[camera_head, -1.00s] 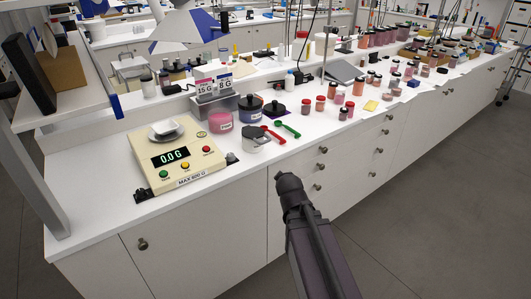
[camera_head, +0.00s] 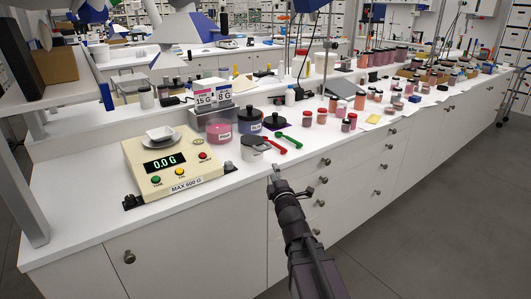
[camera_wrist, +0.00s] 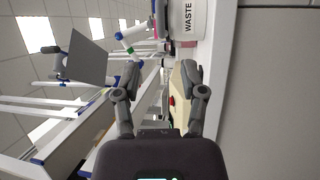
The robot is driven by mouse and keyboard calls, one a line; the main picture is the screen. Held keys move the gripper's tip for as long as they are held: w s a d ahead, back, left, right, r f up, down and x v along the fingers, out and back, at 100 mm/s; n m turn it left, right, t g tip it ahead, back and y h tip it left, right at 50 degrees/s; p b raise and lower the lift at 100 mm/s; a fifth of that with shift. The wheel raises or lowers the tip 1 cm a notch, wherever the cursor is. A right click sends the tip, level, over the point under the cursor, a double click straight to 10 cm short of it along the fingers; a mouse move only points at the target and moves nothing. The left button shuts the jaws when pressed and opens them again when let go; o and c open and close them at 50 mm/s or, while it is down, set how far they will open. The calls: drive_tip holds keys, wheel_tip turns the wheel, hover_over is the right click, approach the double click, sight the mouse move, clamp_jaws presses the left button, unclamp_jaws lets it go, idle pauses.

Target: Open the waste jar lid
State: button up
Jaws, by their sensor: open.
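The waste jar (camera_wrist: 186,22) shows at the top of the wrist view, sideways, with a white "WASTE" label; its upper part is partly out of frame. In the head view, a small white jar with a grey lid (camera_head: 254,149), seemingly the same jar, stands near the counter's front edge, its lid looking shut. My gripper (camera_wrist: 162,78) is open and empty, its fingers spread in the wrist view. In the head view my gripper (camera_head: 276,176) is at the front edge of the counter, below and to the right of the jar, apart from it.
A scale (camera_head: 172,165) stands left of the jar. A pink jar (camera_head: 219,131) and a blue jar (camera_head: 250,121) stand behind it. Red (camera_head: 283,149) and green (camera_head: 289,138) spoons lie to its right. Several small red jars stand farther right.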

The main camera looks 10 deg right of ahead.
sight(265, 149)
drive_tip(key=shift+w, duration=0.15)
drive_tip(key=w, duration=0.4)
drive_tip(key=w+r+p, duration=0.1)
drive_tip(key=w, duration=0.4)
drive_tip(key=w+r+p, duration=0.1)
drive_tip(key=w, duration=0.3)
drive_tip(key=shift+w+a, duration=0.15)
drive_tip(key=shift+a, duration=0.15)
clamp_jaws()
